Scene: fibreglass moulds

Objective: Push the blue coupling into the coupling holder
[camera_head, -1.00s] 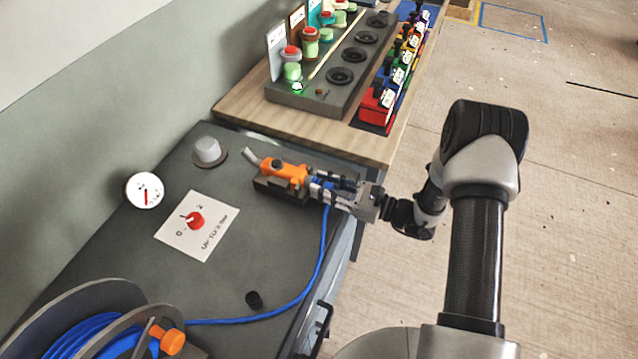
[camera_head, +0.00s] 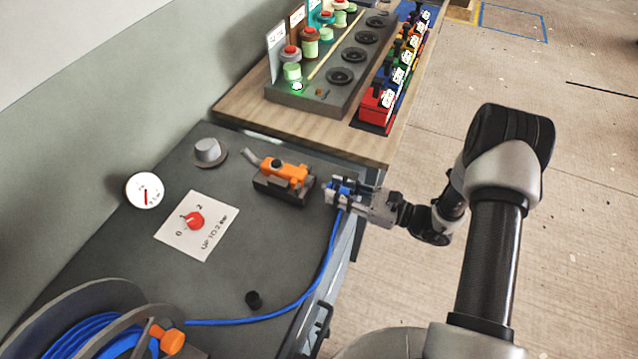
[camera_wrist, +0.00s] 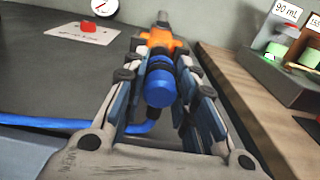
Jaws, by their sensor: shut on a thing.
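The blue coupling (camera_wrist: 161,88) is between the fingers of my gripper (camera_head: 336,192), which is shut on it. The blue hose runs from the coupling to the left in the wrist view (camera_wrist: 60,123). In the head view the coupling (camera_head: 344,187) is partly covered by the fingers. The orange device (camera_head: 286,173) with a grey spout sits in a dark block (camera_head: 268,190) on the grey bench top; whether this is the coupling holder I cannot tell. My gripper is to its right, with a small gap between them. In the wrist view the orange part (camera_wrist: 160,40) lies straight ahead of the coupling.
A hose reel (camera_head: 95,330) stands at the front left. A wooden table (camera_head: 290,125) with bottles and coloured boxes adjoins behind.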

